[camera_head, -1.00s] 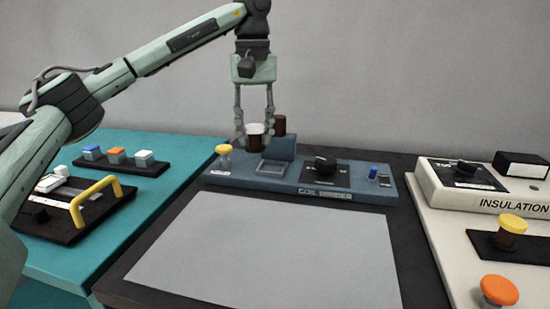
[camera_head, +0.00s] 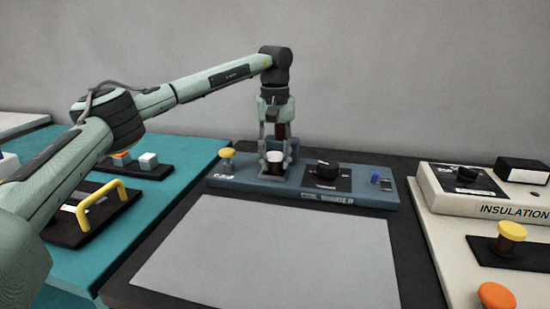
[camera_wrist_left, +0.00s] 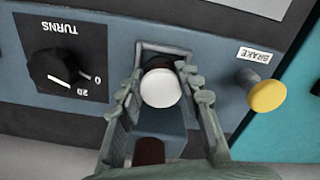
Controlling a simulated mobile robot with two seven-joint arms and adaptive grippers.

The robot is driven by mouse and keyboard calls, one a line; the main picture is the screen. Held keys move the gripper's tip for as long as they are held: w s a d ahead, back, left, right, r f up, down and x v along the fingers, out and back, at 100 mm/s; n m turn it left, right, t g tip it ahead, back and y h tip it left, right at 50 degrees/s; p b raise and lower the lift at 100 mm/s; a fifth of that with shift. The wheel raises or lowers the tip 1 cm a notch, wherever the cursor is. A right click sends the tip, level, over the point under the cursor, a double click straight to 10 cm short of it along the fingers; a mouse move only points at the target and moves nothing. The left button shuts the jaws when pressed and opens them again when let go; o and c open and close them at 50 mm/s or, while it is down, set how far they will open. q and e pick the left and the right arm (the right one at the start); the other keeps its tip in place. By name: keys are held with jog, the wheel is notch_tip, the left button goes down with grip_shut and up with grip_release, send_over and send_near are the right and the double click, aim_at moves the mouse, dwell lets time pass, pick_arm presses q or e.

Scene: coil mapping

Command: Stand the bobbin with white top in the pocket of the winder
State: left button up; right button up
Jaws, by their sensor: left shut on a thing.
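The bobbin with white top (camera_head: 274,157) is upright between the fingers of my left gripper (camera_head: 275,150), which is shut on it. In the left wrist view the white top (camera_wrist_left: 161,88) shows between the two fingers (camera_wrist_left: 160,95). The bobbin stands at the square pocket (camera_wrist_left: 165,46) of the blue-grey winder (camera_head: 230,181); the pocket's rim shows just beyond it. I cannot tell whether its base rests on the pocket floor. My right gripper is not in view.
A yellow brake knob (camera_head: 227,153) stands left of the pocket, and a black turns dial (camera_head: 327,168) right of it. A brown cylinder (camera_wrist_left: 149,151) is on the winder's raised block behind. A bare grey mat (camera_head: 265,240) lies in front.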

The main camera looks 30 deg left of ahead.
aim_at(275, 155)
pick_arm(q)
jog(key=o, duration=1.2)
jog(key=shift+f, duration=0.15)
jog(key=shift+c, duration=0.2)
notch_tip(275, 155, up, 12)
